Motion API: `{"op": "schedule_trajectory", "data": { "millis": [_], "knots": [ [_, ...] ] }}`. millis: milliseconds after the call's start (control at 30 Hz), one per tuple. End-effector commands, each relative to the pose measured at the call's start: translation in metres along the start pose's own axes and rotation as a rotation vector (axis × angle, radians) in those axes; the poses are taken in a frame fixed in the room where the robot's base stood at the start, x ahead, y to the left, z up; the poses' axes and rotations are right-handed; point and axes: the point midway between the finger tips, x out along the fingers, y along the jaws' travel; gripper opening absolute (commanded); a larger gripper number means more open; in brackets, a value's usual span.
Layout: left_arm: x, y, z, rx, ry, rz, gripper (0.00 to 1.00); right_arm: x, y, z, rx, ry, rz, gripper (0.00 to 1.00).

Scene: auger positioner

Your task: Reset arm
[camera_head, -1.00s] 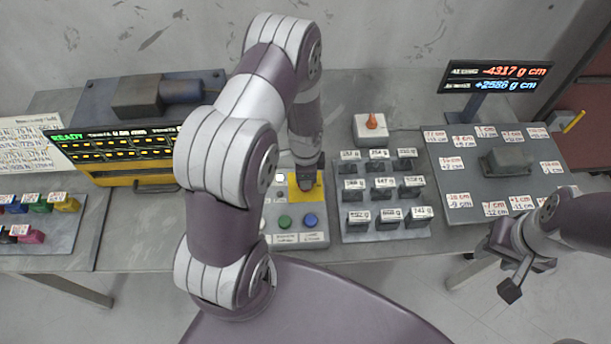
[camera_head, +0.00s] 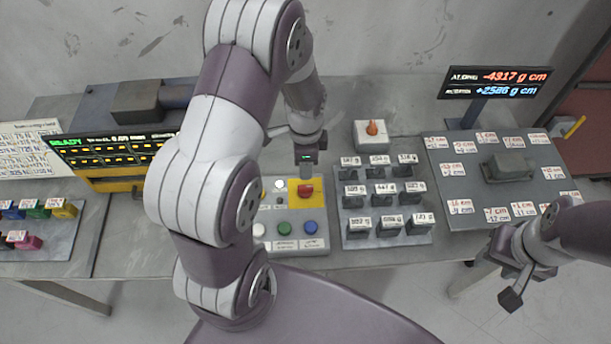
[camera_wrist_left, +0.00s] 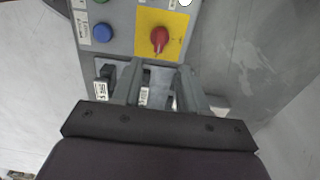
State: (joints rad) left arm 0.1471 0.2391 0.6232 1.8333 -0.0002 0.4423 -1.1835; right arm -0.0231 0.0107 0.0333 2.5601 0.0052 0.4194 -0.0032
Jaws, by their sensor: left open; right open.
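My left gripper (camera_head: 306,168) is open and empty, raised just behind and above the red rotary knob (camera_head: 305,190). The knob sits on a yellow square of the grey control box (camera_head: 312,244), which also carries green, blue and white buttons. In the left wrist view the red knob (camera_wrist_left: 159,38) shows beyond the open fingers (camera_wrist_left: 160,80), apart from them. My right gripper (camera_head: 513,290) hangs at the right, in front of the table edge, open and away from everything on the table.
A rack of labelled weights (camera_head: 385,236) stands right of the box. Behind it is a white box with an orange knob (camera_head: 372,128). A labelled plate (camera_head: 470,215) lies at right under a red and blue display (camera_head: 495,81). A machine reading READY (camera_head: 110,146) and coloured blocks (camera_head: 40,210) are at left.

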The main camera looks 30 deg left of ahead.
Motion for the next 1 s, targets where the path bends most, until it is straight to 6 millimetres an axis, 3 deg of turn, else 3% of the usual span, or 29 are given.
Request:
{"op": "schedule_trajectory", "data": {
  "millis": [200, 767, 867, 1000],
  "knots": [
    [-0.027, 0.0, 0.0, 0.0, 0.0, 0.0, 0.43, 0.003, 0.0, 0.0, 0.0, 0.0, 0.0, 0.43],
    [-0.028, 0.0, 0.0, -0.026, 0.0, 0.001, 0.43, 0.003, 0.0, 0.0, 0.0, 0.0, 0.0, 0.43],
    [-0.025, 0.007, 0.003, -0.244, -0.005, 0.01, 0.43, 0.003, 0.0, 0.0, 0.0, 0.0, 0.0, 0.43],
    [-0.048, 0.049, 0.01, -0.76, -0.002, 0.004, 0.43, 0.002, 0.0, 0.0, 0.0, 0.0, 0.0, 0.43]
  ]
}}
